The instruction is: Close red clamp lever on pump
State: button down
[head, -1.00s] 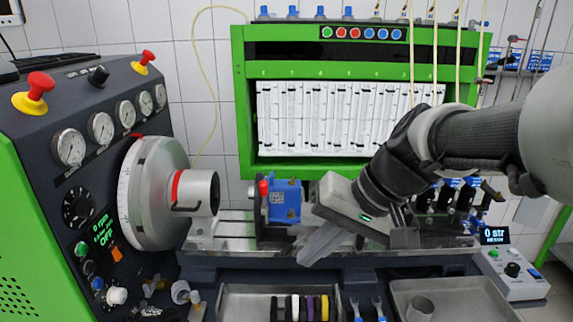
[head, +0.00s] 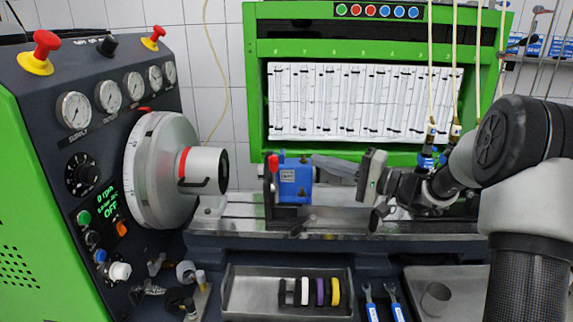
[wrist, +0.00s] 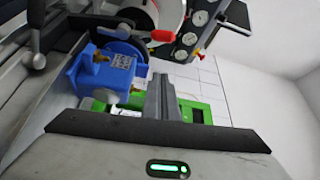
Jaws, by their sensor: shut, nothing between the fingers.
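The red clamp lever (head: 273,163) stands roughly upright at the left side of the blue pump (head: 296,184), its red tip near the pump's top. Whether the fingers touch the pump cannot be told.
A grey tray (head: 240,292) with coloured rings lies below. The green flowmeter cabinet (head: 256,90) stands behind, with hoses hanging near my arm.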

aim_at(274, 174)
jog(key=shift+w+d, duration=0.15)
jog(key=a+p, duration=0.2)
jog(key=a, duration=0.7)
jog(key=shift+w+a, duration=0.25)
jog(key=shift+w, duration=0.1)
jog(key=shift+b, duration=0.35)
